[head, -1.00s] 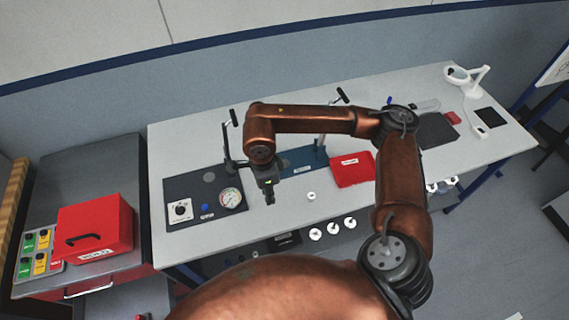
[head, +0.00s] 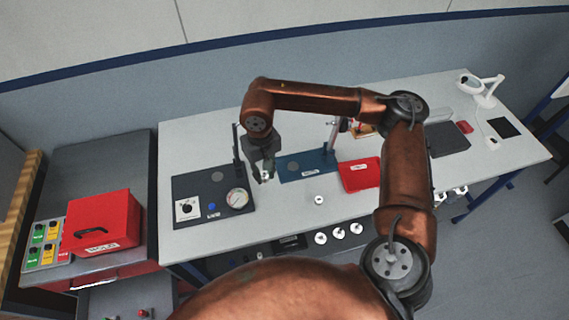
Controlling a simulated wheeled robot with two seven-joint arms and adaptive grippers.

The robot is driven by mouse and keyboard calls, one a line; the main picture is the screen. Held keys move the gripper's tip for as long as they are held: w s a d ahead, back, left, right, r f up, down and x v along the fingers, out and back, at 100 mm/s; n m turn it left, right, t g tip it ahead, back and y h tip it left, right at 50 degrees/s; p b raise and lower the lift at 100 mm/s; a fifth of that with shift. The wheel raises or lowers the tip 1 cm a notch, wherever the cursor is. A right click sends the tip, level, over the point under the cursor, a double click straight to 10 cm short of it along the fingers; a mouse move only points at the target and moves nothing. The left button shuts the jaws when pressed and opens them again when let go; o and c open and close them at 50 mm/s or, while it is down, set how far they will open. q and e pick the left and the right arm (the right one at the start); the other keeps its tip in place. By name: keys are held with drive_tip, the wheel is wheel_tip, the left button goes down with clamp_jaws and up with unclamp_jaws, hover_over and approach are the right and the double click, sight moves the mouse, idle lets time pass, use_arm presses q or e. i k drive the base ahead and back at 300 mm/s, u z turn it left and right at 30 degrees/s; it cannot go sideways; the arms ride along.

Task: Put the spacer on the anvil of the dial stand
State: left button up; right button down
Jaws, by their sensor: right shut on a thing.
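My right gripper (head: 264,178) is shut on a small, pale thing, probably the spacer, which is mostly hidden by the fingers. It hangs over the bench between a dark plate and a blue base. The blue base (head: 318,168) carries another grey disc (head: 293,167) and a post (head: 333,132). I cannot tell for sure which disc is the anvil. My left gripper is not in view.
A small white ring (head: 319,200) lies on the bench (head: 285,212) in front of the blue base. A red tray (head: 358,174) stands right of it, partly behind my arm. A red box (head: 103,220) stands on the left cabinet.

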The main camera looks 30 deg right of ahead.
sight(293, 166)
drive_tip(key=u, duration=3.1)
drive_tip(key=k, duration=1.55)
drive_tip(key=z, duration=1.45)
